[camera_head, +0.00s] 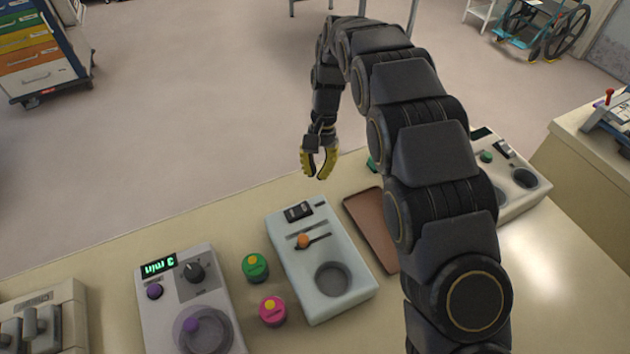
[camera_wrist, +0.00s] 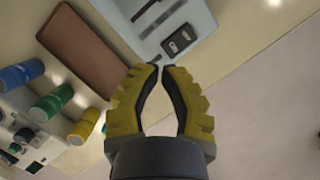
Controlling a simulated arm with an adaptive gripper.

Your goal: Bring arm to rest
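My gripper (camera_head: 317,177) hangs from the bent arm with its fingers pointing down, over the far edge of the counter. It has two yellow fingers with dark inner pads. In the wrist view my gripper (camera_wrist: 160,67) has its tips nearly together, with a hollow between the curved fingers. Nothing is held. The arm rises from the lower right and arches away, hiding part of the counter.
The counter holds a pale device with an orange knob (camera_head: 303,241), a brown tray (camera_head: 372,225), green (camera_head: 255,266) and pink (camera_head: 271,310) pots, and a timer device (camera_head: 172,281). A drawer cart (camera_head: 40,60) stands far left.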

